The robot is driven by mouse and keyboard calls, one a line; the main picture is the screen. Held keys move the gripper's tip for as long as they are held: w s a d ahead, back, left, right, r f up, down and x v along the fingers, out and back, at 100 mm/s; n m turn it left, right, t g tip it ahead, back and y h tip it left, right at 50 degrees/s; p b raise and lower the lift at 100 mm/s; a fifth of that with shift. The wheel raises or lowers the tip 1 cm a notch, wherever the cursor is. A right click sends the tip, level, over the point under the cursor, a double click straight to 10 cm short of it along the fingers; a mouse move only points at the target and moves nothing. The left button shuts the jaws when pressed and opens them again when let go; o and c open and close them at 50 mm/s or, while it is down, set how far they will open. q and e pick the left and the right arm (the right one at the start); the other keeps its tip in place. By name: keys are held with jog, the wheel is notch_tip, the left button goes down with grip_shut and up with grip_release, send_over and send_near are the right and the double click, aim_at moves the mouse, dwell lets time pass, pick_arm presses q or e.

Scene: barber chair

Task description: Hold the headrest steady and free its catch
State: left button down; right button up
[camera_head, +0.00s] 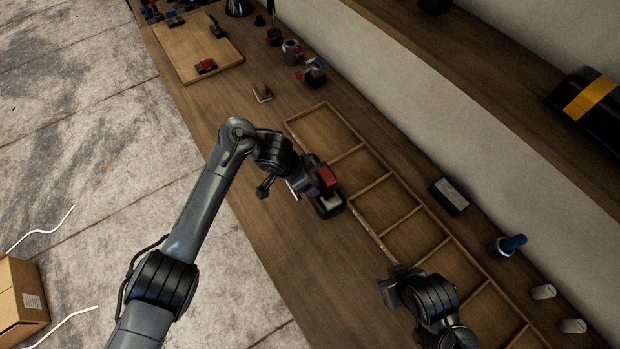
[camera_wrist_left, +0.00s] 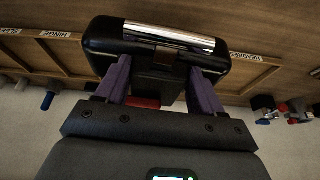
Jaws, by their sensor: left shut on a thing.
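The headrest (camera_head: 329,205) is a dark block with a silver bar, at the near edge of the divided wooden tray. In the left wrist view the headrest (camera_wrist_left: 100,45) fills the top centre, with a bright silver bar across it. My left gripper (camera_head: 312,188) is shut on it, its purple fingers on either side of the narrower dark body. A red part (camera_head: 326,176) sits by the fingers; a red edge also shows low between them in the wrist view (camera_wrist_left: 145,102). I cannot tell the catch apart. My right gripper (camera_head: 397,286) is over the tray's near edge, apart from the headrest; its jaws are unclear.
The divided tray (camera_head: 384,182) has labelled compartments, which look empty. A wooden board (camera_head: 207,60) with small parts lies at the far left. A dark block (camera_head: 448,197), a blue-topped item (camera_head: 511,244) and pale cylinders (camera_head: 543,292) line the wall side.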

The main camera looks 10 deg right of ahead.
pick_arm(q)
jog(key=w+a+f+b, duration=0.5)
jog(key=a+f, duration=0.3)
jog(key=a, duration=0.1)
jog(key=shift+f, duration=0.2)
pick_arm(e)
jog(key=shift+a+f, duration=0.1)
jog(key=shift+f, duration=2.6)
pick_arm(q)
jog(key=shift+d+f, duration=0.1)
jog(key=shift+f, duration=0.1)
pick_arm(e)
jog(key=shift+f, duration=0.1)
pick_arm(q)
jog(key=shift+f+b, duration=0.35)
jog(key=shift+f, duration=0.15)
pick_arm(e)
jog(key=shift+f, duration=0.15)
jog(key=shift+o, duration=0.2)
